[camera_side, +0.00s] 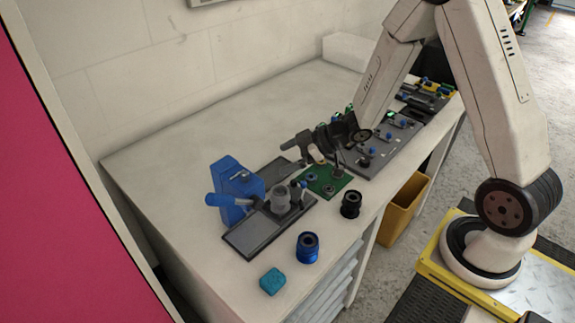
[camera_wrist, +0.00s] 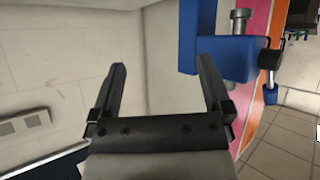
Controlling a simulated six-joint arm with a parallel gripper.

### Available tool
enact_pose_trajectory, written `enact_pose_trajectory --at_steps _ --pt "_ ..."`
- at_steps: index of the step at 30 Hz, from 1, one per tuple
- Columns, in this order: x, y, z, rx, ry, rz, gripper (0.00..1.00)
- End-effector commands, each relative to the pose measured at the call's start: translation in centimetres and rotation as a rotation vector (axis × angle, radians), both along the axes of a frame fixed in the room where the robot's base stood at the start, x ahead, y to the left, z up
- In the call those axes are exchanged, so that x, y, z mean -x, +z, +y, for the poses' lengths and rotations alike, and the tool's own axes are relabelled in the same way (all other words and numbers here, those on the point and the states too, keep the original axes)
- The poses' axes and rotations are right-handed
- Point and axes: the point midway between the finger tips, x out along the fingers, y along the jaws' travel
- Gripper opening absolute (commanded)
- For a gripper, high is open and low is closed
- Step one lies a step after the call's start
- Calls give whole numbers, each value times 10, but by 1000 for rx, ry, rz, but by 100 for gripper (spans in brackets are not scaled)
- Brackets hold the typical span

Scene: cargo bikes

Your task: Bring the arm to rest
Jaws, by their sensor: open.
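My gripper (camera_wrist: 161,72) is open and empty in the wrist view, its two dark fingers spread apart with the pale bench and wall behind them. In the side view my gripper (camera_side: 290,144) is held above the white bench (camera_side: 200,130), over the area between the blue press and the green board. The fingertips are small there, and I cannot tell their exact height above the bench. My arm reaches in from the right.
A blue press (camera_side: 232,188) with a handle stands on a dark plate, with a grey part (camera_side: 281,198) beside it. A green board (camera_side: 328,183), a black ring (camera_side: 351,205), a blue ring (camera_side: 308,247) and a teal block (camera_side: 272,281) are nearby. The back left of the bench is clear.

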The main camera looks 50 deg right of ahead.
Motion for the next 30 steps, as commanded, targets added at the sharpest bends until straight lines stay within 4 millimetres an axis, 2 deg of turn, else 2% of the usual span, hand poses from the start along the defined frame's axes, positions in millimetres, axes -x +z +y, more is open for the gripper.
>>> enact_pose_trajectory --at_steps 5,11,19,24,30 --pt "-1 11 -14 124 -179 64 100" --pt "16 21 -29 219 -376 184 100" --pt "66 31 -33 268 -592 411 100" --pt "105 36 -23 254 -681 580 100" --pt "140 39 -9 223 -727 733 100"
